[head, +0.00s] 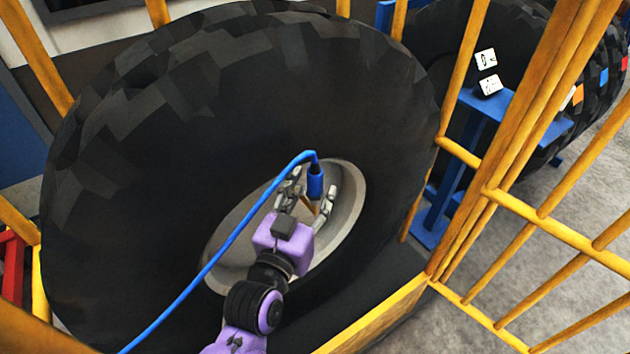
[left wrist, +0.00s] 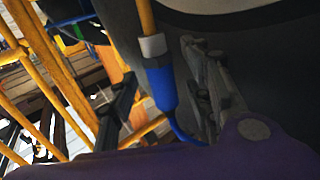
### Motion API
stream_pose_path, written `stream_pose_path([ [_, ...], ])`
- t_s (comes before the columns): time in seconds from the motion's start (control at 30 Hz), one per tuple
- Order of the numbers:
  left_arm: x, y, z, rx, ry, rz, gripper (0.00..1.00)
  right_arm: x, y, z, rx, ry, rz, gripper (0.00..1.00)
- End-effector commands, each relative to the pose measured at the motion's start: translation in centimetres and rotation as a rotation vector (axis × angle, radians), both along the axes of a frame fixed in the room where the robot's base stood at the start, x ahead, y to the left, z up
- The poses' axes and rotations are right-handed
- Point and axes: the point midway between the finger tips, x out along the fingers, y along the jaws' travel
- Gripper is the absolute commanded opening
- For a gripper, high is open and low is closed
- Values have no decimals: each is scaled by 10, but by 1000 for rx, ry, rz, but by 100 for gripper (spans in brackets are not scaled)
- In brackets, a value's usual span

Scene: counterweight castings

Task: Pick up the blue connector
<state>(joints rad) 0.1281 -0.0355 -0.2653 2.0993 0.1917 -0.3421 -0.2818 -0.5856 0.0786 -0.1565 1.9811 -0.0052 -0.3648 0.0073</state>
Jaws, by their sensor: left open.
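The blue connector (head: 316,183) stands roughly upright in front of the large wheel's grey hub, with a blue cable curving from its top down to the lower left. In the left wrist view the blue connector (left wrist: 162,86) has a grey collar at one end, in line with an orange-yellow rod. My left gripper (head: 311,194) is open, with one finger on either side of the connector. In the left wrist view the left gripper's fingers (left wrist: 160,95) also stand apart around it; I cannot tell whether either touches it. My right gripper is not in view.
The big black tyre (head: 240,100) fills the middle behind my arm. Yellow bars (head: 515,150) stand close on the right, with more on the left. A blue stand (head: 470,135) and another tyre lie beyond them. Grey floor (head: 590,230) is clear at the right.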

Motion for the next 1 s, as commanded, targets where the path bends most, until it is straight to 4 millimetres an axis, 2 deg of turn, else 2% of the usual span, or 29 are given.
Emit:
stream_pose_path([
  [0.13, 17, -6, 3, 0, -4, 1, 46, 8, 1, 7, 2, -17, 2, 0],
  [0.4, 20, -7, 1, 0, -1, 1, 46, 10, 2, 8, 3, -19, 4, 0],
  [0.73, 20, -7, 1, 0, -1, 1, 4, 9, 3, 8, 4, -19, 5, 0],
  [1.0, 20, -7, 2, 0, -3, 1, 4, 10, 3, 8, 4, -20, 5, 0],
])
